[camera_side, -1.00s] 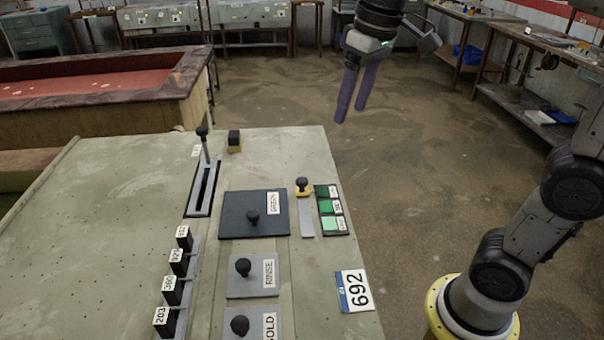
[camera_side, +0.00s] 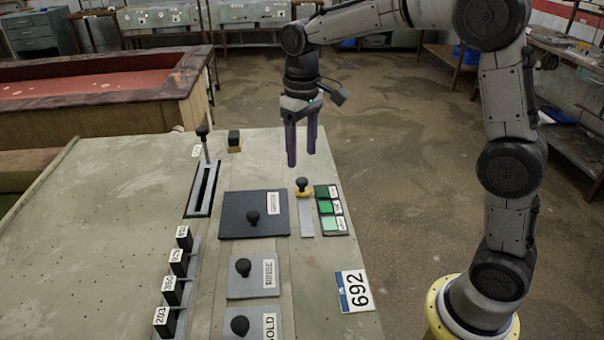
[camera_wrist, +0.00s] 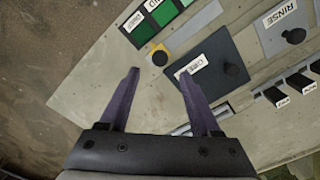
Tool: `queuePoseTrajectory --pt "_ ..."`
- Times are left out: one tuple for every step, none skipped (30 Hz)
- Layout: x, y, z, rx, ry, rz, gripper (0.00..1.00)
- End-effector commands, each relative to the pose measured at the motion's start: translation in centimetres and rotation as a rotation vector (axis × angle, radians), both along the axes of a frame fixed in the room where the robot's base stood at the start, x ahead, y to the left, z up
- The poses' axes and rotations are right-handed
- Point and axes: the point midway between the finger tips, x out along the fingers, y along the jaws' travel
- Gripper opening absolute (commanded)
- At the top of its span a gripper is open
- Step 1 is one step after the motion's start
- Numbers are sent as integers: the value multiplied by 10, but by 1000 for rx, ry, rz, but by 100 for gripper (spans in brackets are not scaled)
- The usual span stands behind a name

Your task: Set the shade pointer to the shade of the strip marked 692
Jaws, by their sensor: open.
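The shade pointer (camera_side: 303,191), a yellow slider with a black knob, stands at the far end of its grey track beside a shade chart (camera_side: 331,210) of three green patches. The darkest patch is at the far end, level with the pointer; the lightest is nearest. In the wrist view the pointer (camera_wrist: 159,55) lies ahead of the fingers. My gripper (camera_side: 301,160) is open and empty, above and beyond the pointer. A card reading 692 (camera_side: 355,291) lies at the table's near right. Several black strips (camera_side: 178,262) stand in a rack; their small labels are hard to read.
A dark lid marked GREEN (camera_side: 240,205) and grey lids marked RINSE (camera_side: 251,276) and GOLD (camera_side: 268,325) have black knobs. A tall lever (camera_side: 204,145) rises from a slot. A small black block (camera_side: 234,139) sits at the far edge. The left table top is bare.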

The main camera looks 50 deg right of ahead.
Motion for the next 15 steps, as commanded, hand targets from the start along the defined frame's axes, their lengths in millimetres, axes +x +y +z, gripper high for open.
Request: queuePoseTrajectory --pt "-1 0 -11 0 5 0 64" --pt "-2 0 -17 0 6 0 64" --pt "-1 0 -24 0 6 0 64" --pt "-1 0 -30 0 6 0 64" --pt "-1 0 -35 0 6 0 64" --pt "-1 0 -41 0 5 0 64" --pt "-1 0 -45 0 5 0 64" --pt "-1 0 -49 0 4 0 64" --pt "-1 0 -53 0 3 0 64" --pt "0 0 -56 0 2 0 64" --pt "0 0 -58 0 2 0 64" --pt "-1 0 -61 0 2 0 64" --pt "-1 0 -63 0 2 0 64" --pt "-1 0 -64 0 2 0 64" --pt "0 0 -66 0 1 0 64"
